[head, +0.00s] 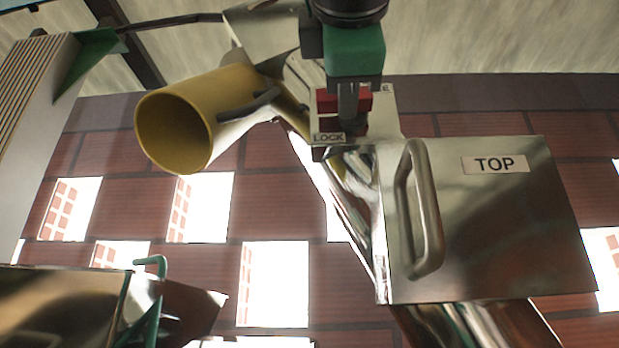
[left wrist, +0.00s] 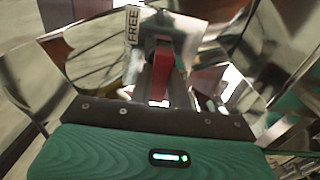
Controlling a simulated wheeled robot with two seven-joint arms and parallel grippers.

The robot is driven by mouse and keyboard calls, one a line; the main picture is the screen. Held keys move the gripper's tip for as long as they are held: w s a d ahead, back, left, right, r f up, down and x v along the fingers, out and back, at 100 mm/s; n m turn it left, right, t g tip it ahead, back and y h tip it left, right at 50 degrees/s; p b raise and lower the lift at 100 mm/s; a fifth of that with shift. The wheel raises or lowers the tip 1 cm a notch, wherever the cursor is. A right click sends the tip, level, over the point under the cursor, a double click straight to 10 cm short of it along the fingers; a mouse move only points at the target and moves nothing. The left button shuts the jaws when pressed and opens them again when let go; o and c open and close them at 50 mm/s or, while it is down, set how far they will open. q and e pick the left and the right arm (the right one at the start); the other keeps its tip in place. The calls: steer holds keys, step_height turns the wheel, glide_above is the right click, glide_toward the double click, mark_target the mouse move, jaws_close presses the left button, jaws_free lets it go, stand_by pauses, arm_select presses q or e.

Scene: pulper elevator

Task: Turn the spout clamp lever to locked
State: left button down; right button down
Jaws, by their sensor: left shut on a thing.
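The red clamp lever (head: 326,101) sits on a light plate at the upper middle of the head view. The plate bears a LOCK label (head: 328,138) at its lower left; only an "E" of the other label shows at its upper right. My left gripper (head: 349,112), green with grey fingers, comes down from above and is shut on the lever. In the left wrist view the red lever (left wrist: 161,72) lies between the fingers, beside the FREE label (left wrist: 132,25). The fingers partly hide the lever, so its exact setting is unclear. My right gripper is not in view.
A yellow spout (head: 190,120) with an open mouth juts out left of the plate. A metal box marked TOP (head: 510,230), with a bar handle (head: 424,215), stands close at the right. Metal ducting runs below. A brick wall (head: 130,210) with bright openings is behind.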

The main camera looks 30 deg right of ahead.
arm_select(q)
steer(key=c, duration=1.3)
jaws_free()
steer(key=b+v, duration=0.4)
steer(key=v, duration=1)
steer(key=shift+d, duration=0.1)
